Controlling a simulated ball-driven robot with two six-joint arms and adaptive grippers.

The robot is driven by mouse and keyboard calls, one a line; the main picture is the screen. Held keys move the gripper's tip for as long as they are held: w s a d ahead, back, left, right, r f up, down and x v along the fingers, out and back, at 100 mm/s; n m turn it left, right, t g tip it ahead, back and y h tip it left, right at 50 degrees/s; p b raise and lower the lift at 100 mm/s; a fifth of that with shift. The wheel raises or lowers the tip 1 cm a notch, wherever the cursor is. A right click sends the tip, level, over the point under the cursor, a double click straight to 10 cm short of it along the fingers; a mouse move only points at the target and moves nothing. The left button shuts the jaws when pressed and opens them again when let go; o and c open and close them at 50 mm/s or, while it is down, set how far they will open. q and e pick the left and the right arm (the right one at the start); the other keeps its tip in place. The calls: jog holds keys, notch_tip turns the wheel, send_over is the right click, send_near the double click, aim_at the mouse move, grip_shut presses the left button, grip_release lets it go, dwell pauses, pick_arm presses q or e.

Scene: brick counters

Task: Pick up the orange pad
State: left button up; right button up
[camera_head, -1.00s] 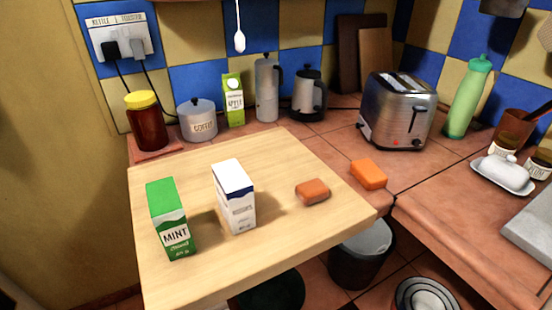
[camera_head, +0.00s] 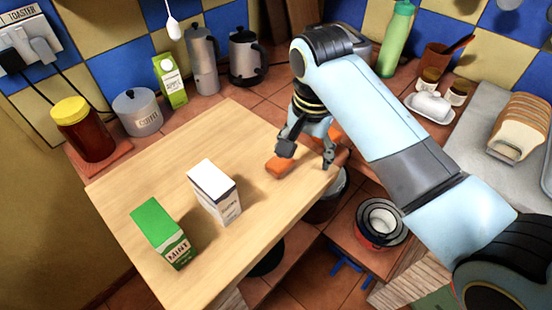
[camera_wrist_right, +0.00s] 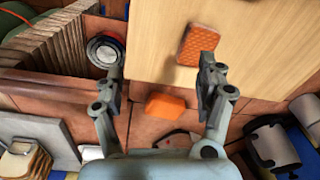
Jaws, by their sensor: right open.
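An orange pad (camera_head: 280,166) with a brownish top lies on the wooden tabletop near its right edge. In the right wrist view it shows a dotted surface (camera_wrist_right: 198,45), beyond the tip of the right-hand finger. A second, plain orange block (camera_head: 338,134) lies on the tiled counter, partly hidden by my right gripper. In the wrist view this block (camera_wrist_right: 165,105) shows between the finger bases. My right gripper (camera_head: 307,157) is open and points down, just right of the pad on the tabletop. Nothing is between its fingertips (camera_wrist_right: 160,68). My left gripper is out of view.
A white carton (camera_head: 215,192) and a green mint carton (camera_head: 161,233) stand on the wooden tabletop, left of the pad. The tabletop's back middle is clear.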

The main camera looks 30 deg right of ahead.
jog(key=w+a+r+m, duration=0.2)
jog(key=w+r+m, duration=0.1)
jog(key=w, duration=0.2)
send_over(280, 161)
jog(key=shift+m+g, duration=0.3)
jog(key=shift+g, duration=0.1)
notch_tip(280, 161, down, 5)
jog(key=shift+s+d+r, duration=0.15)
notch_tip(280, 161, down, 6)
jog(key=shift+r+p, duration=0.1)
jog(key=shift+p, duration=0.3)
jog(key=c, duration=1)
jog(key=shift+c, duration=0.2)
jog(key=shift+r, duration=0.1)
